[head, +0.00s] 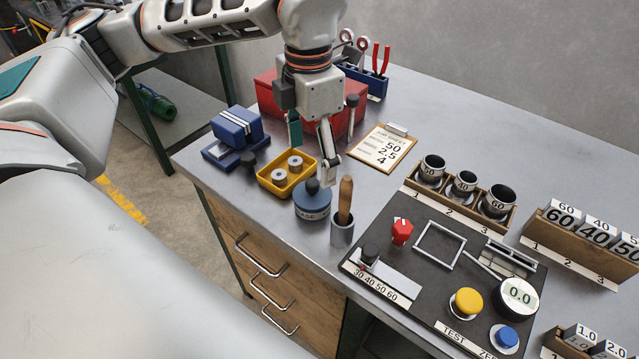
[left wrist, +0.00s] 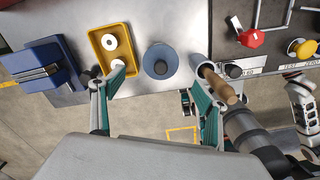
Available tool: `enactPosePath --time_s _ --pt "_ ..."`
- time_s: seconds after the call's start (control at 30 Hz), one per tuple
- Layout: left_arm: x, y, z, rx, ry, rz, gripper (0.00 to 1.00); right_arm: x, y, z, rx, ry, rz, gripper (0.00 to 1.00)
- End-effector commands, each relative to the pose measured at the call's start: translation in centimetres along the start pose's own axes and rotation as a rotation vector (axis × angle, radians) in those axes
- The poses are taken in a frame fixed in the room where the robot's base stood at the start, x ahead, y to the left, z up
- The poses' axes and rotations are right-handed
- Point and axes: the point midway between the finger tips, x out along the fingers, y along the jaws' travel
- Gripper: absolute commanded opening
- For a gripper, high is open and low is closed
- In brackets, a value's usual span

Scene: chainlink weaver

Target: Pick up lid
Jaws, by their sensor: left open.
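The lid (head: 313,190) is a round blue cap with a dark knob, sitting on the pot labelled with partly hidden lettering near the table's front edge. The lid also shows from above in the left wrist view (left wrist: 160,52), with its knob centred between my fingers. My left gripper (head: 312,150) is open, pointing down above the lid and apart from it. Its fingers (left wrist: 156,80) also show open and empty in the left wrist view. My right gripper is not seen.
A metal cup with a wooden-handled brush (head: 345,195) stands close right of the pot. A red box (head: 266,95) stands behind. A black panel (head: 400,275) lies to the right.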

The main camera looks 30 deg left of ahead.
Motion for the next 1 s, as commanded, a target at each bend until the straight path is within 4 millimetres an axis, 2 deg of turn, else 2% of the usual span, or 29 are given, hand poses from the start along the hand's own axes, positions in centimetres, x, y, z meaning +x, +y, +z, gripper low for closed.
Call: enactPosePath --time_s 0.2,0.5,0.63,0.87,1.0 --pt "2.5 -0.1 -0.1 0.000 0.005 -0.003 0.74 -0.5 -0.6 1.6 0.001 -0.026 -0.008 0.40" --pt "6.5 -0.1 0.0 0.000 0.005 -0.003 0.74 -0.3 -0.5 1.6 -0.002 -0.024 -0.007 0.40" --pt "7.3 -0.1 0.1 0.000 0.003 -0.003 0.74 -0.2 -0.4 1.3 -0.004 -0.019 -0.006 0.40" --pt "7.4 -0.1 0.1 0.000 0.002 -0.002 0.74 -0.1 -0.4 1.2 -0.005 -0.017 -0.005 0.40" --pt "7.4 -0.1 0.1 0.000 0.002 -0.002 0.40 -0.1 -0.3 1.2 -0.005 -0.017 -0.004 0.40"
